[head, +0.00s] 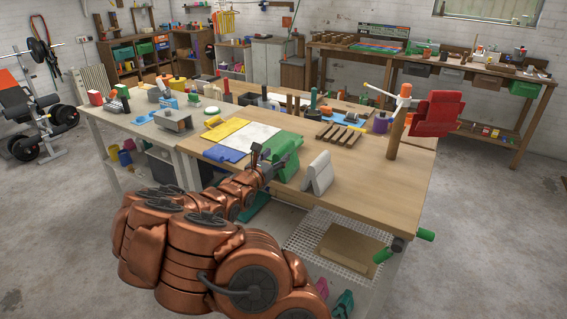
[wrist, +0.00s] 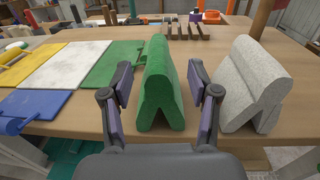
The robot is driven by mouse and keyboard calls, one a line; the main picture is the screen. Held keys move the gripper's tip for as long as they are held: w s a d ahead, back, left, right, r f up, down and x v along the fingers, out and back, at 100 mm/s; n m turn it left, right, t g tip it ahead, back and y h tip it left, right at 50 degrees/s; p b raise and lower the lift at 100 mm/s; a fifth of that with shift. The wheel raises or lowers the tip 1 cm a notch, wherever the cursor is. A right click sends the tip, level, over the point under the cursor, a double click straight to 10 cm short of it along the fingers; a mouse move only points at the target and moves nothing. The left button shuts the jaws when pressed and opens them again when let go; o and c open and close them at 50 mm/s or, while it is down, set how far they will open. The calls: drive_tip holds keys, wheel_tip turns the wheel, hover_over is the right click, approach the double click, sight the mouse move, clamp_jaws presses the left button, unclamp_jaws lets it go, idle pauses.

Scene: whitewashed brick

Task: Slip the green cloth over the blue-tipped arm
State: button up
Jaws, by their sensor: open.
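The green cloth (head: 287,150) hangs folded like a tent near the front edge of the wooden table. In the wrist view the green cloth (wrist: 160,75) stands between the two fingers of my gripper (wrist: 162,88), which is open, with a finger on each side. In the head view my gripper (head: 262,162) is at the cloth's left side, partly hidden. A wooden post (head: 395,137) with arms stands at the table's right. One pale arm (head: 381,92) points up-left with a yellow-orange tip. A red cloth (head: 436,113) covers the right side. I cannot make out a blue tip.
A grey-white folded cloth (head: 318,173) stands right of the green one. Yellow (head: 224,129), white and blue mats lie to the left. A slatted wooden rack (head: 341,134) and a purple container (head: 381,122) are near the post. The table's front right is clear.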

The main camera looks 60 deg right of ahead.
sight(291, 141)
drive_tip(key=shift+w+d+r+p, duration=0.1)
drive_tip(key=shift+d+p, duration=0.3)
drive_tip(key=shift+d, duration=0.6)
drive_tip(key=shift+w+d+f+p, duration=0.15)
drive_tip(key=shift+d+p, duration=0.35)
drive_tip(key=shift+d, duration=0.65)
drive_tip(key=shift+w+d+f+p, duration=0.15)
drive_tip(key=shift+d+p, duration=0.3)
drive_tip(key=shift+d, duration=0.65)
